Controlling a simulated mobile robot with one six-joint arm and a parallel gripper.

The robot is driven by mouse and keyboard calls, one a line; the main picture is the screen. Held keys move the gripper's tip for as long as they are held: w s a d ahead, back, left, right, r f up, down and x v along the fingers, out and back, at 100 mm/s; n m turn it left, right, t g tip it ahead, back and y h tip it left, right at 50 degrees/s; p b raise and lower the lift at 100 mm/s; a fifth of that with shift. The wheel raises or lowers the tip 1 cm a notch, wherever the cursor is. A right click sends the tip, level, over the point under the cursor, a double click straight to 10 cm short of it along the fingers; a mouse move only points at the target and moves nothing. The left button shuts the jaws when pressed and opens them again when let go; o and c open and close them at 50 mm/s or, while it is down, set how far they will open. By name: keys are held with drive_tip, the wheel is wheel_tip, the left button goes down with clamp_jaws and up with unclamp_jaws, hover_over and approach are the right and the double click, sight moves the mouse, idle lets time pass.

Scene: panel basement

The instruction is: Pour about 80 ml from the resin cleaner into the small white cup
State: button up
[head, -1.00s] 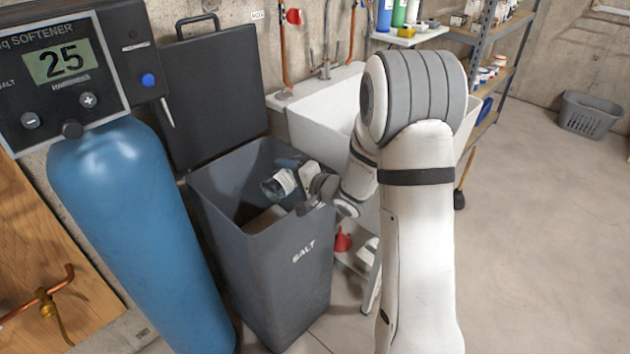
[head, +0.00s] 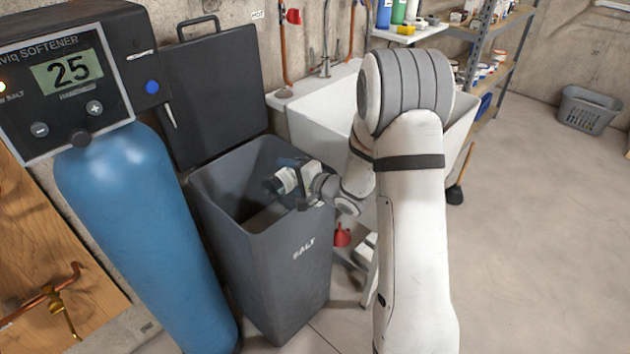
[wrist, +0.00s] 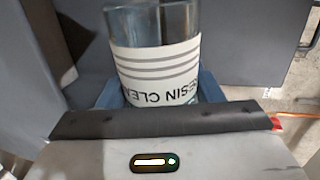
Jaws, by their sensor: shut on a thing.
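My gripper (head: 304,181) is shut on the resin cleaner (head: 285,180), above the open mouth of the grey salt bin (head: 270,250). In the head view the bottle is small, with a white label and a dark end pointing left, and it looks tilted. In the wrist view the resin cleaner (wrist: 160,70) is a clear bottle between blue finger pads, its "RESIN CLEA..." label upside down. I cannot make out the small white cup in either view.
The blue softener tank (head: 140,220) stands left of the bin, whose black lid (head: 210,95) is raised behind it. A white sink (head: 325,105) stands behind my arm. A red funnel (head: 342,236) sits low, right of the bin. Open floor (head: 540,220) lies to the right.

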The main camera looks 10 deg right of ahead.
drive_tip(key=shift+s+a, duration=0.3)
drive_tip(key=shift+s, duration=0.05)
drive_tip(key=shift+s+a, duration=0.3)
drive_tip(key=shift+a, duration=0.05)
idle(0.3)
drive_tip(key=shift+s+a+m+p, duration=0.15)
drive_tip(key=shift+m+p, duration=0.15)
drive_tip(key=shift+p, duration=0.35)
idle(0.7)
